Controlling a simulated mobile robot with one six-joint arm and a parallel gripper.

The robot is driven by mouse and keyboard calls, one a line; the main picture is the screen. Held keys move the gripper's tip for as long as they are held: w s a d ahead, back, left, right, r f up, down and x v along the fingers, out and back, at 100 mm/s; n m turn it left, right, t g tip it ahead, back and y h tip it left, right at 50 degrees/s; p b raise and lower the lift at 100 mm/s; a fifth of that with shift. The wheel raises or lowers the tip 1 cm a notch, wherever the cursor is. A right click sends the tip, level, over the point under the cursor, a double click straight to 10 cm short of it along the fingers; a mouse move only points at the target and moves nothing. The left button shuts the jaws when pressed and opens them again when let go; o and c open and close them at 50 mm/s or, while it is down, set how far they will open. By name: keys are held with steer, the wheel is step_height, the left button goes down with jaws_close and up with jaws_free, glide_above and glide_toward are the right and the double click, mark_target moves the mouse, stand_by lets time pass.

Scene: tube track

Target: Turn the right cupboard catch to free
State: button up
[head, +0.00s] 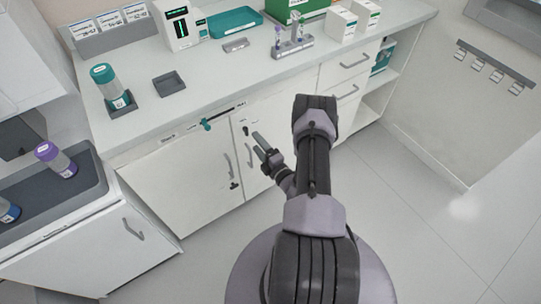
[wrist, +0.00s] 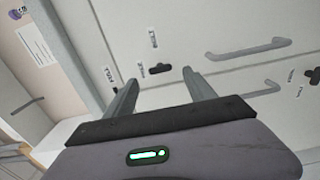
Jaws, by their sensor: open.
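A small dark catch (wrist: 158,71) sits on the white cupboard front (wrist: 200,20), with small printed labels near it. In the wrist view it lies just beyond and between my fingertips; I cannot tell whether they touch it. In the head view a dark catch (head: 246,130) shows near the top of the right cupboard door, close to my gripper (head: 258,140). My gripper is open, with nothing seen between its fingers (wrist: 163,86). The labels are too small to read.
Two bar handles (wrist: 248,48) stick out beside the catch. Another dark catch (head: 234,185) is low on the cupboard front. A teal piece (head: 206,125) sits under the counter edge. The counter (head: 210,75) holds bottles and boxes. The floor at right is clear.

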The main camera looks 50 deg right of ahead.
steer(key=p+v, duration=0.2)
steer(key=v, duration=0.9)
steer(key=shift+a, duration=0.1)
